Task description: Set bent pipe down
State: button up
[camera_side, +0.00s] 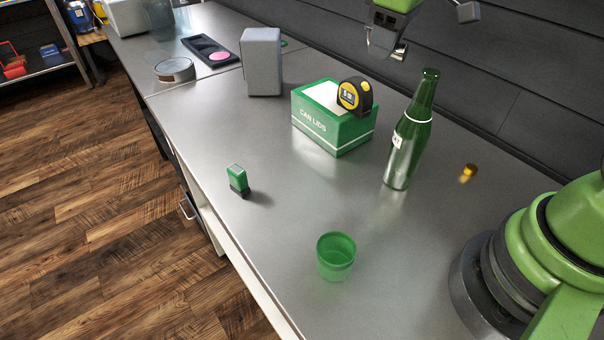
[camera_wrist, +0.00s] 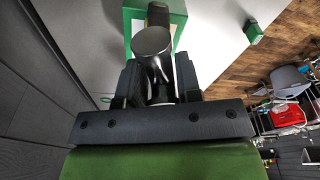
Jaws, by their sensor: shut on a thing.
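My gripper (camera_side: 386,42) hangs at the top of the side view, well above the bench and behind the green can-lids box. It is shut on the bent pipe (camera_side: 400,51), a shiny metal piece that shows only in part under the jaws. In the wrist view the pipe (camera_wrist: 152,42) sits between the two dark fingers of my gripper (camera_wrist: 157,80), its round end towards the camera. The rest of its bend is hidden by the fingers. The pipe is held in the air, apart from the bench.
A green box (camera_side: 318,121) carries a yellow tape measure (camera_side: 354,96). A green bottle (camera_side: 409,140) stands right of it. A green cup (camera_side: 335,257), a green stamp (camera_side: 237,178), a grey block (camera_side: 262,62) and a small gold piece (camera_side: 469,170) stand apart. The bench (camera_side: 280,205) is bare between them.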

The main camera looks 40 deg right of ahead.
aim_at(299, 186)
jog(key=a+n, duration=0.5)
jog(key=a, duration=1.2)
jog(key=shift+y, duration=0.3)
jog(key=f, duration=2.1)
jog(key=shift+w+d, duration=0.25)
jog(key=shift+w, duration=0.1)
jog(key=shift+f, duration=0.15)
jog(key=o, duration=1)
jog(key=shift+c, duration=0.2)
